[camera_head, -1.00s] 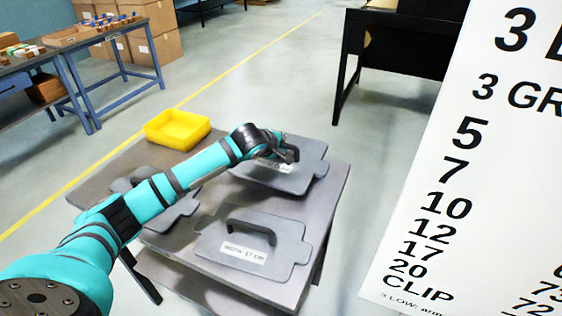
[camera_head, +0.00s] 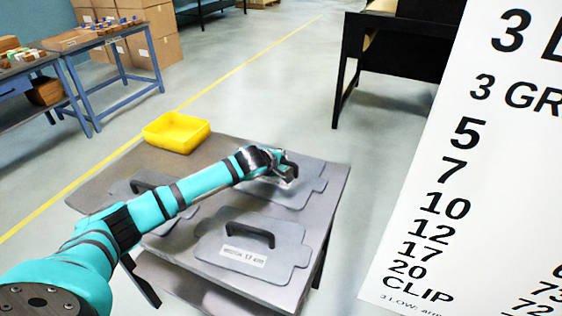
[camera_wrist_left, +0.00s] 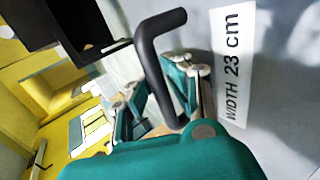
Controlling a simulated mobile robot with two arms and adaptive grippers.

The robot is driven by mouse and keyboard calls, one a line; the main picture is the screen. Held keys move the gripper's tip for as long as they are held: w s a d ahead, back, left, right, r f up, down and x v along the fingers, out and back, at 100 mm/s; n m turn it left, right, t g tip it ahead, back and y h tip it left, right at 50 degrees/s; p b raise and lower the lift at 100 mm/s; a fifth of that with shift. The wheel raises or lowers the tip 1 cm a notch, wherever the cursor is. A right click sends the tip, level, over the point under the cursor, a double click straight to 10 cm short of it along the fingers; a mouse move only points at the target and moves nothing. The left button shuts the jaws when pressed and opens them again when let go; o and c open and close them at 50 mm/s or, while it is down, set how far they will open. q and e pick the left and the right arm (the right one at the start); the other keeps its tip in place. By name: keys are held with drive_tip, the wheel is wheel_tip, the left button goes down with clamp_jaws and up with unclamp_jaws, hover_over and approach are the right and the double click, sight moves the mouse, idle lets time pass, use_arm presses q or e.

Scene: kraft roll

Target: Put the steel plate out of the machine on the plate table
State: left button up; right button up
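The grey steel plate (camera_head: 308,186) with a black handle lies on the far right part of the plate table (camera_head: 328,203). In the left wrist view its label (camera_wrist_left: 233,65) reads "WIDTH 23 cm". My left gripper (camera_head: 287,174) is at this plate's handle. In the wrist view its fingers (camera_wrist_left: 160,100) stand apart, with the black handle (camera_wrist_left: 160,70) running between them. The arm and gripper hide part of the plate. My right gripper is not in view.
Two other handled plates lie on the table: one in front (camera_head: 255,250), one at left (camera_head: 128,188), partly under my arm. A yellow bin (camera_head: 177,131) stands at the back corner. A black stand (camera_head: 400,45) and a large printed sheet (camera_head: 470,180) are at right.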

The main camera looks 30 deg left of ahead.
use_arm(q)
drive_tip(key=shift+o, duration=1.1)
drive_tip(key=shift+r, duration=0.15)
drive_tip(key=v, duration=1.2)
